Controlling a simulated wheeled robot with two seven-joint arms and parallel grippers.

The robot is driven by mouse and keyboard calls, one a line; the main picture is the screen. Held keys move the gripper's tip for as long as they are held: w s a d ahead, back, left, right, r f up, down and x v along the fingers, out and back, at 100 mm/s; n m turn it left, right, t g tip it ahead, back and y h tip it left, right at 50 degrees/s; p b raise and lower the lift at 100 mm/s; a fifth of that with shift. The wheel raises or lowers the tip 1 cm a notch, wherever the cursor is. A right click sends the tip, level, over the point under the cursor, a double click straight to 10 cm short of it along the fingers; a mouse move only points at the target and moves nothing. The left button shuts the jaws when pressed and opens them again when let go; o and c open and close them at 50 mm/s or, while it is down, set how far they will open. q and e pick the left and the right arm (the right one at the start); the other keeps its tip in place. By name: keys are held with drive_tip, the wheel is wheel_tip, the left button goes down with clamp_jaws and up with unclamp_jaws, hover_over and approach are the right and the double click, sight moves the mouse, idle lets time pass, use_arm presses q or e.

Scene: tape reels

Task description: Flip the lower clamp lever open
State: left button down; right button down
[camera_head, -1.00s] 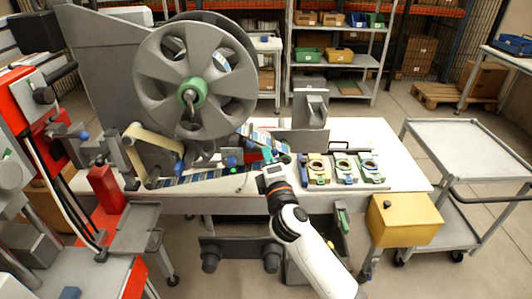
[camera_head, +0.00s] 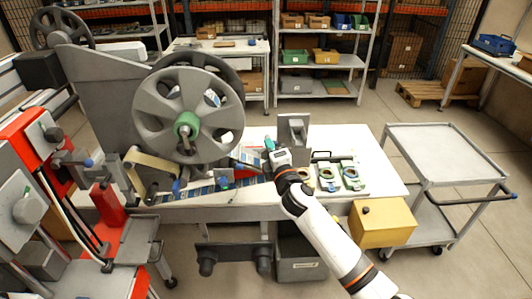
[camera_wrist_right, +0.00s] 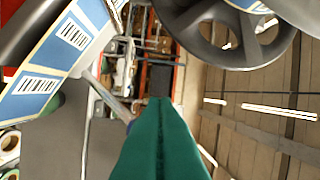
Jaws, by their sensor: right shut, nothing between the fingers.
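My right gripper (camera_head: 270,146) is shut and empty, reaching over the table near the printed label strip (camera_head: 246,158), right of the big grey reel (camera_head: 160,112). In the right wrist view its green fingers (camera_wrist_right: 160,132) are pressed together. A grey rod (camera_wrist_right: 95,84) and a small blue end (camera_wrist_right: 130,126) show left of the fingers, partly hidden; I cannot tell whether they are one lever. In the head view a blue-tipped lever (camera_head: 176,186) stands below the reel. I cannot tell which part is the lower clamp lever. My left gripper is not in view.
Reel holders with rings (camera_head: 352,177) lie right of my arm on the white table (camera_head: 383,166). A grey upright bracket (camera_head: 294,132) stands behind the gripper. A yellow box (camera_head: 382,224) is at the front edge. A grey cart (camera_head: 432,152) stands right; a red machine (camera_head: 48,140) stands left.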

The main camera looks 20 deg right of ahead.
drive_tip(key=shift+w+d+r, duration=0.7)
drive_tip(key=shift+w+d, duration=0.15)
drive_tip(key=shift+w, duration=0.15)
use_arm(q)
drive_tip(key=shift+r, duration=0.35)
use_arm(e)
drive_tip(key=shift+w, duration=0.1)
idle(0.4)
